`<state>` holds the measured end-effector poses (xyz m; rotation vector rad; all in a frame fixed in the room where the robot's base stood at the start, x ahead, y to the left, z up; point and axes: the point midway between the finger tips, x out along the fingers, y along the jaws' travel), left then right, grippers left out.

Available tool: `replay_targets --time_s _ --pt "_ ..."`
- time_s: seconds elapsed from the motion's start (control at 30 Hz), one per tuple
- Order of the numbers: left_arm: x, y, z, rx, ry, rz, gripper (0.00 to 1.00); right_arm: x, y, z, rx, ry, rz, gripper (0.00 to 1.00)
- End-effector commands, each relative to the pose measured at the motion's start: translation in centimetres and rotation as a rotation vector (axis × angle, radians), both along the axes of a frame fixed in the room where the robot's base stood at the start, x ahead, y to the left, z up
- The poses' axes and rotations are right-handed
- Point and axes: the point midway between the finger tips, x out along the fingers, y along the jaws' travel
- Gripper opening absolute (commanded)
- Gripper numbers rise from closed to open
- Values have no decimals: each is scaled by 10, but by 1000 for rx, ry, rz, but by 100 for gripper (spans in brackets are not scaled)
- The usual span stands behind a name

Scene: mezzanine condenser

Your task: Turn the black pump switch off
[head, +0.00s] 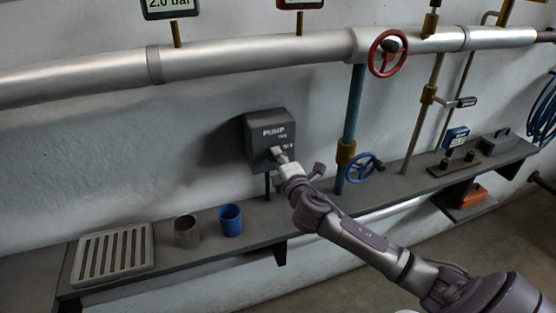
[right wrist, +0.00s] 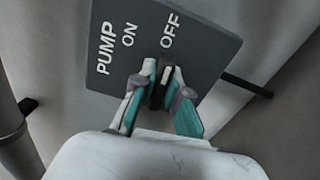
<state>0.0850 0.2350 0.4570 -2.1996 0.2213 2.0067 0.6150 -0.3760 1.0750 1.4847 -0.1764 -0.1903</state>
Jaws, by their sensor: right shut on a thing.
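The dark grey pump switch box (head: 262,128) is mounted on the wall above the shelf, marked PUMP. In the right wrist view its face (right wrist: 205,63) reads PUMP, ON and OFF. The black switch knob (right wrist: 159,92) has a white mark that points towards the OFF label. My right gripper (right wrist: 160,95) is shut on the black knob, one finger on each side. In the head view my right gripper (head: 278,153) reaches the front of the box and hides the knob. My left gripper is not in view.
A dark shelf (head: 330,202) runs below, bearing a slotted tray (head: 112,252), a grey cup (head: 187,231) and a blue cup (head: 230,219). A blue handwheel (head: 364,168) is close to my right arm. A red handwheel (head: 388,53) is on the large pipe (head: 250,56) above.

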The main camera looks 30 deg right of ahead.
Motion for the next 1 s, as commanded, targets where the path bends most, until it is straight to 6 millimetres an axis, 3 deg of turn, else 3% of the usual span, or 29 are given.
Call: replay_targets --time_s 0.73,0.77,0.9,1.0 --pt "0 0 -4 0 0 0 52 0 0 -1 95 -21 0 0" --pt "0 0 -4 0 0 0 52 0 0 -1 95 -21 0 14" --pt "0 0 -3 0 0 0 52 0 0 -1 94 -21 0 38" --pt "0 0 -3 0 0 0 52 0 0 -1 93 -21 0 39"
